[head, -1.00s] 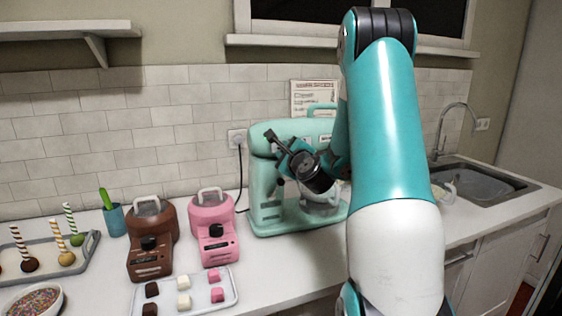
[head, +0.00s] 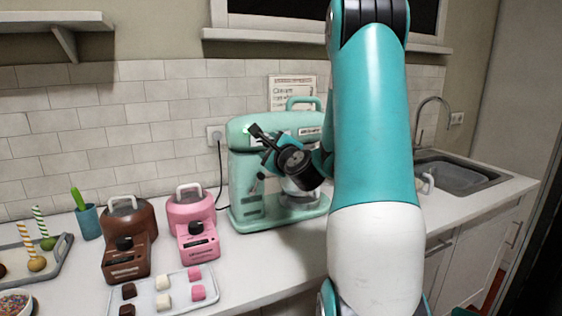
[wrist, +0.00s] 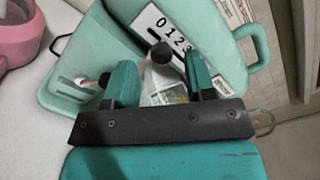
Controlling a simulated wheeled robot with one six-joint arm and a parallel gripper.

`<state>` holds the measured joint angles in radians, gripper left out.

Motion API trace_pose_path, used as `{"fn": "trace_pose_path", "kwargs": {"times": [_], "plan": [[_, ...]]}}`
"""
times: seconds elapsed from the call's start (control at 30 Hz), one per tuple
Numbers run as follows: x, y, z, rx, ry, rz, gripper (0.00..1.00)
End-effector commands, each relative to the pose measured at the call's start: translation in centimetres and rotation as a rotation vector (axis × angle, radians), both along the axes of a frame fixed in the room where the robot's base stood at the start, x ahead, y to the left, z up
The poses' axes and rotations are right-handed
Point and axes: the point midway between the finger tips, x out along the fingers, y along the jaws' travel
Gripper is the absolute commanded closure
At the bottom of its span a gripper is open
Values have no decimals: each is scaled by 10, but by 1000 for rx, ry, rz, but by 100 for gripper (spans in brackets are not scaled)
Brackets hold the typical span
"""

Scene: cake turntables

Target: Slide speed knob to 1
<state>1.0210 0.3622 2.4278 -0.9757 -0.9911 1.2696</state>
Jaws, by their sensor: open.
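The teal stand mixer (head: 240,190) stands on the counter against the tiled wall. In the wrist view its body (wrist: 80,50) carries a white scale plate (wrist: 178,30) reading 0, 1, 2, 3; the rest is cut off or covered. A dark round knob (wrist: 160,52) shows between my fingers, near the plate. My gripper (wrist: 159,66) is open, one finger on each side of the knob; I cannot tell if either touches it. In the head view my gripper (head: 262,146) is at the mixer's front, and my wrist hides part of the mixer.
A brown machine (head: 125,245) and a pink machine (head: 195,230) stand left of the mixer. A tray of small cubes (head: 178,292) lies in front of them. A sink (head: 460,175) is at the right. A cord runs from the wall outlet (head: 216,135).

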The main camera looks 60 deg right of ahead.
Motion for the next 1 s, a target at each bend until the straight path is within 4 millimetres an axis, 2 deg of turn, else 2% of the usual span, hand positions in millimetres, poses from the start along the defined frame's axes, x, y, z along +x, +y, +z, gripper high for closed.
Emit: {"fn": "trace_pose_path", "kwargs": {"times": [0.03, 0.1, 0.5, 0.73, 1.0], "plan": [[-13, 5, -7, -1, -2, -7, 50], [-27, 15, -8, -3, -3, -6, 50], [-60, 36, -5, -10, -4, 2, 50], [-71, 43, -3, -4, 0, 0, 50], [-73, 44, 0, -1, 1, -2, 50]]}}
